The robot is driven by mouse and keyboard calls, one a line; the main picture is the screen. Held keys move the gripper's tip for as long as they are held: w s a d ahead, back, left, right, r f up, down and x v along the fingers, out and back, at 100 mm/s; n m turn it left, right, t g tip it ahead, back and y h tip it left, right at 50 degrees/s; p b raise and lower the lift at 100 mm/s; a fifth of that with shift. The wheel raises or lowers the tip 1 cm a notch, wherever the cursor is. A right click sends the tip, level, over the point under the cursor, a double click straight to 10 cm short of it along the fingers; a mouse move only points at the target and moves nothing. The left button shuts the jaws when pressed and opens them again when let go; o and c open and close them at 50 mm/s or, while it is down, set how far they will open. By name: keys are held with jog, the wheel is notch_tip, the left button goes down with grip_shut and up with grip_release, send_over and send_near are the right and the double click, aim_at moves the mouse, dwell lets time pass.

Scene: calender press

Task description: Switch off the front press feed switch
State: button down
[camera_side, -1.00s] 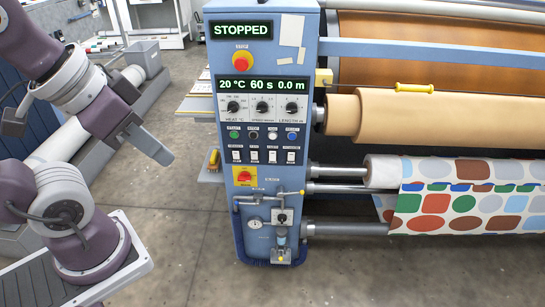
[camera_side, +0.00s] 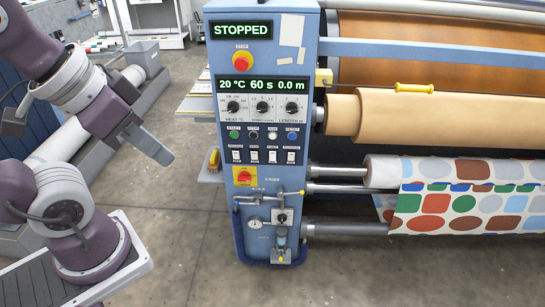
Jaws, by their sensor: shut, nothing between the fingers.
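The blue press control cabinet (camera_side: 222,120) stands in the middle of the view. A row of several white rocker switches (camera_side: 237,156) sits on its front, under a row of coloured push buttons (camera_side: 235,135). The labels over the switches are too small to read, so I cannot tell which is the feed switch or how each is set. My gripper (camera_side: 165,157) is shut and empty, in the air left of the cabinet at about the height of the switches. It touches nothing.
The display (camera_side: 241,30) reads STOPPED. A red emergency button (camera_side: 242,62), three knobs (camera_side: 262,107) and a red-yellow rotary switch (camera_side: 244,176) surround the switches. A small side shelf (camera_side: 210,177) with a yellow-handled item juts out at the cabinet's left. Patterned fabric (camera_side: 460,205) is at the right.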

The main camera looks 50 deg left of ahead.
aim_at(273, 156)
jog(key=w+a+f+t, duration=0.1)
jog(key=w+a+f, duration=0.3)
jog(key=w, duration=0.7)
jog(key=w+a+f+n+t+y, duration=0.1)
jog(key=w+a+f, duration=0.25)
jog(key=w, duration=0.65)
jog(key=w+a+f+t, duration=0.1)
jog(key=w+a+f, duration=0.25)
jog(key=w, duration=0.75)
jog(key=w+a+f+n+t+h, duration=0.1)
jog(key=w+a+f, duration=0.15)
jog(key=f, duration=0.55)
jog(key=w+a+f+n+t, duration=0.1)
jog(key=w+f, duration=0.2)
jog(key=f, duration=0.5)
jog(key=s+f+n+t, duration=0.2)
jog(key=s+f+n, duration=0.1)
jog(key=f, duration=0.7)
jog(key=shift+s+f+n+t, duration=0.15)
jog(key=shift+f+n+t, duration=0.15)
jog(key=shift+f+t, duration=0.1)
jog(key=shift+a, duration=0.1)
jog(key=shift+w+a+f, duration=0.2)
jog(key=shift+w+a, duration=0.85)
jog(key=shift+w+a+f, duration=0.2)
jog(key=shift+w+a, duration=0.8)
jog(key=shift+w+a+f, duration=0.2)
jog(key=shift+w+a, duration=0.85)
